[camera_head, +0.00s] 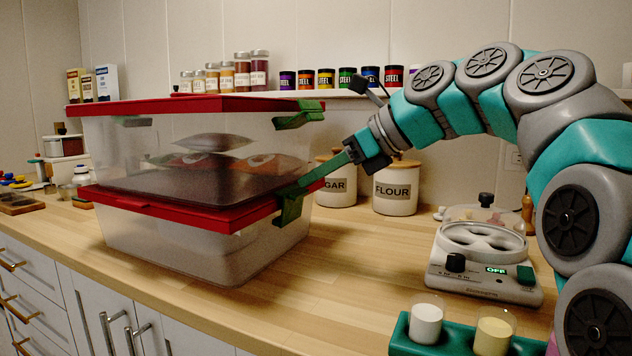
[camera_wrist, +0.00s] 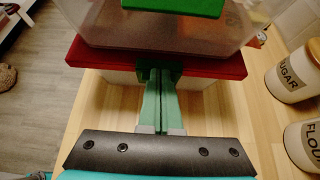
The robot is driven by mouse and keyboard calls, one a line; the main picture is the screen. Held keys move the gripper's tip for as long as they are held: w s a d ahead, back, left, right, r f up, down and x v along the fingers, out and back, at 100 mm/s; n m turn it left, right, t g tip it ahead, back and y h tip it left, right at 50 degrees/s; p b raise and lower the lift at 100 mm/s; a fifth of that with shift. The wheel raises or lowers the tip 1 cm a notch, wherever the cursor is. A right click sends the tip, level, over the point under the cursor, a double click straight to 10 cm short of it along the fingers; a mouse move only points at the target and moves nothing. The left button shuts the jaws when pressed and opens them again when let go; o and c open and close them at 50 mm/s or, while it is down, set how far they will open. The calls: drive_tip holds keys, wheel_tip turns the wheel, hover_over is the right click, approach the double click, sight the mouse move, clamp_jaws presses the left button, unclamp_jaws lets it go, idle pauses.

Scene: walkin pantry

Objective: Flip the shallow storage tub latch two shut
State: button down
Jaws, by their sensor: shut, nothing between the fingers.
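Two clear tubs with red lids are stacked on the counter. The lower, shallow tub (camera_head: 200,250) has a red lid (camera_head: 160,208), which also shows in the wrist view (camera_wrist: 220,75). A green latch (camera_head: 291,207) hangs at the right end of this lid; in the wrist view the latch (camera_wrist: 150,70) is partly hidden by my fingers. Its exact angle is unclear. My gripper (camera_head: 303,184) is shut and empty, with its green fingertips at this latch. They appear to touch it, but I cannot be certain. The fingers fill the middle of the wrist view (camera_wrist: 160,80).
The upper tub (camera_head: 130,150) has its own green latch (camera_head: 299,118) above my fingers. Sugar (camera_head: 337,190) and flour (camera_head: 397,192) canisters stand behind. A white appliance (camera_head: 480,255) and a green cup holder (camera_head: 455,340) are at right. Counter between tubs and appliance is clear.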

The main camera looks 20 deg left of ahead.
drive_tip(key=shift+r, duration=0.2)
drive_tip(key=v, duration=0.7)
drive_tip(key=shift+d+r, duration=0.2)
drive_tip(key=shift+d, duration=0.15)
idle(0.3)
